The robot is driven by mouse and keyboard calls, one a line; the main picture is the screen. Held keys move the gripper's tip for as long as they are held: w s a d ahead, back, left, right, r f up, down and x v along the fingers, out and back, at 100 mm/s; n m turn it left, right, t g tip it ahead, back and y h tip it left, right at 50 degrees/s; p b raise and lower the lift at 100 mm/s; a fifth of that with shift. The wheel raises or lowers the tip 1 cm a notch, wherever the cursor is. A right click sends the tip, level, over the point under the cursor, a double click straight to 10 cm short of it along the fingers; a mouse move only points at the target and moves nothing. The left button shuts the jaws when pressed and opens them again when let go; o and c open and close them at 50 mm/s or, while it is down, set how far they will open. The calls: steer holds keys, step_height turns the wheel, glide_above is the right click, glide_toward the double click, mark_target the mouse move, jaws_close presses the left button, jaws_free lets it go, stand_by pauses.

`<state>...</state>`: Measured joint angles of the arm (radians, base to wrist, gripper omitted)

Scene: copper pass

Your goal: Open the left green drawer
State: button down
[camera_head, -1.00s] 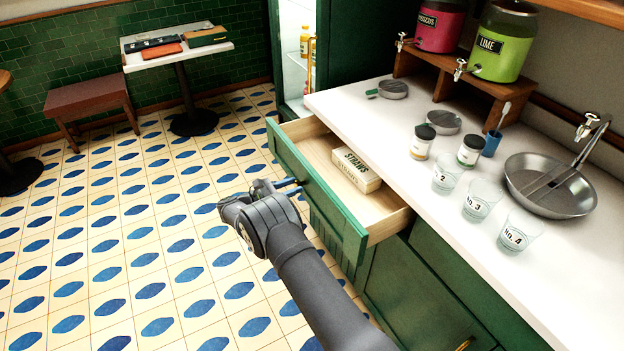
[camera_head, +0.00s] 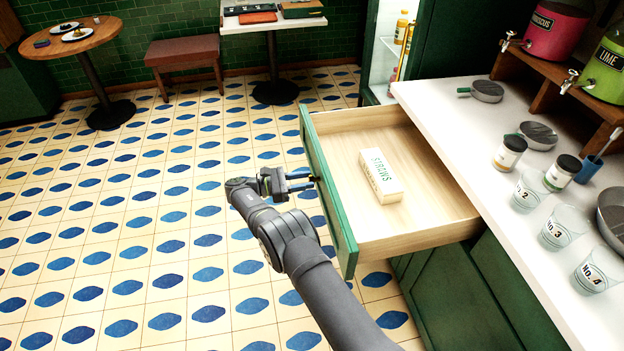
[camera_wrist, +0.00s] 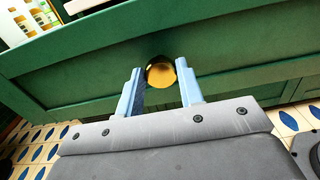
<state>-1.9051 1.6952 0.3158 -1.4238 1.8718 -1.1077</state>
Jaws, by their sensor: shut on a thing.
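The green drawer (camera_head: 327,190) stands well out from the counter, its pale wooden inside showing. A white box marked STRAWS (camera_head: 381,176) lies in it. My gripper (camera_head: 306,180) is at the outer side of the drawer front. In the wrist view my gripper's two blue fingers (camera_wrist: 160,90) are on either side of a round brass knob (camera_wrist: 161,73) on the green front, and they are shut on it. The knob is hidden in the head view.
The white counter (camera_head: 450,115) above the drawer bears glass jars, numbered cups (camera_head: 564,228) and a steel basin. A wooden stand holds the hibiscus and lime dispensers. The tiled floor (camera_head: 130,240) to the left is clear. A stool (camera_head: 183,62) and small tables stand at the back.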

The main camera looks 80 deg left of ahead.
steer(key=shift+s+f, duration=0.1)
steer(key=c, duration=1)
jaws_free()
steer(key=shift+s, duration=0.15)
steer(key=shift+s, duration=2.4)
step_height(320, 180, up, 7)
